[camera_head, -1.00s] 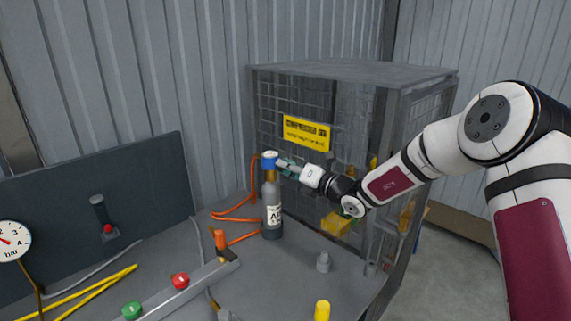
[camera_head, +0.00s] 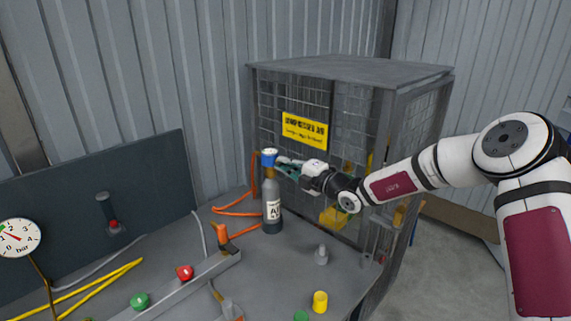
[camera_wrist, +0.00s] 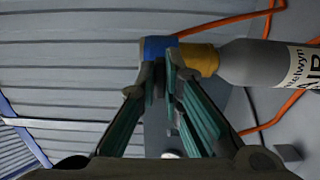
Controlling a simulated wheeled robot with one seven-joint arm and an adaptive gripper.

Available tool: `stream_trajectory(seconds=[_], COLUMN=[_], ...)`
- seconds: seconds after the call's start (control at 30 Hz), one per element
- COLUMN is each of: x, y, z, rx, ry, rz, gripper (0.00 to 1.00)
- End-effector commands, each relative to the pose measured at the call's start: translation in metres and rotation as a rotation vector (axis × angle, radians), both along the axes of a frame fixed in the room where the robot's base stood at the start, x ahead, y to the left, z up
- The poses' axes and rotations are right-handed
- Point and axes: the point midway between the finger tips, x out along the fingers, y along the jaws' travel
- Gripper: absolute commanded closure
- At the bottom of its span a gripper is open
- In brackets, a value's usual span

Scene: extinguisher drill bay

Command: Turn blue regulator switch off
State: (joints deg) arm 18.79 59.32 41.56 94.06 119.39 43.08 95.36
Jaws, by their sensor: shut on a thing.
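The blue regulator switch (camera_head: 269,158) is the blue cap on top of a grey gas bottle (camera_head: 271,205), above a yellow-brown neck. The bottle stands upright on the grey bench. In the wrist view the blue switch (camera_wrist: 157,46) shows at the fingertips, with the yellow-brown neck (camera_wrist: 198,59) to its right. My gripper (camera_head: 279,162) reaches in from the right and is shut on the switch. Its green-sided fingers (camera_wrist: 162,72) cover part of the switch.
A mesh cage (camera_head: 350,75) with a yellow sign stands behind the bottle. Orange hoses (camera_head: 235,211) run beside it. A pressure gauge (camera_head: 18,238), red knob (camera_head: 184,272), green knob (camera_head: 139,300) and yellow cylinder (camera_head: 320,301) are on the left and front.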

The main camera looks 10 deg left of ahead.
Motion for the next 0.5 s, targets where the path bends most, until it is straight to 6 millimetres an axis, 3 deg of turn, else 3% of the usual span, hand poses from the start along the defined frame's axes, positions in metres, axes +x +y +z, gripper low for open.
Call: stream_trajectory(seconds=[0.5], x=[0.0000], y=[0.0000], z=[0.0000], rx=[0.029], ry=[0.037], rz=[0.000], gripper=[1.00])
